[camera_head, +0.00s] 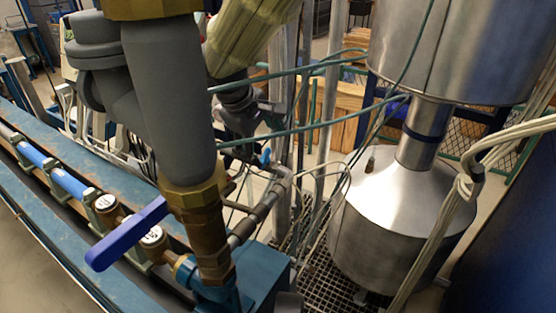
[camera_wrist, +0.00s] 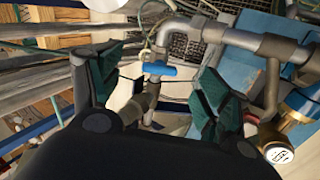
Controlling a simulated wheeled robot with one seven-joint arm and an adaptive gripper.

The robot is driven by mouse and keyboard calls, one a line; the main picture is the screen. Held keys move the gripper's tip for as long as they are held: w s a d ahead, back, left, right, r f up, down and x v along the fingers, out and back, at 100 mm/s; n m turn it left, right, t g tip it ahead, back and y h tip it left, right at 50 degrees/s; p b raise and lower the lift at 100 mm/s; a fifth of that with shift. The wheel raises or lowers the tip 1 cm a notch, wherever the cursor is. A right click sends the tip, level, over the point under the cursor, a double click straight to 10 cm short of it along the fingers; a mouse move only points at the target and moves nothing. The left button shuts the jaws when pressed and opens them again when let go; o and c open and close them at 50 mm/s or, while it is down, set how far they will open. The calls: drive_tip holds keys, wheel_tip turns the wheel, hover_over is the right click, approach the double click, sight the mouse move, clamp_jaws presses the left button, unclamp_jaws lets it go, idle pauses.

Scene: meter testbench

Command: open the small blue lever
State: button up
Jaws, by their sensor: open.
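The small blue lever (camera_wrist: 160,69) sits on a small valve on grey pipework in the wrist view. It shows between my two gripper fingers, slightly beyond them. My gripper (camera_wrist: 158,77) is open, with dark green pads on either side and nothing between them. I cannot tell the exact gap to the lever. In the head view the small blue lever (camera_head: 265,157) is a small spot on the pipe behind the large grey pipe. My gripper (camera_head: 242,112) is just above and left of it there, partly hidden by that pipe.
A large grey pipe with brass fittings (camera_head: 170,95) stands in front, with a bigger blue lever (camera_head: 125,235) at its base. Green hoses (camera_head: 310,127) cross near my gripper. A steel vessel (camera_head: 385,225) stands to the right. A round-faced meter (camera_wrist: 279,154) is at lower right.

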sight(264, 157)
drive_tip(key=shift+n+t, duration=0.3)
drive_tip(key=shift+n, duration=0.3)
drive_tip(key=x, duration=0.3)
drive_tip(key=a+p+x, duration=0.1)
drive_tip(key=x, duration=0.2)
drive_tip(key=a+p+x, duration=0.1)
drive_tip(key=x, duration=0.1)
drive_tip(key=shift+w+d+f, duration=0.15)
drive_tip(key=shift+w+f, duration=0.3)
drive_tip(key=shift+f, duration=0.05)
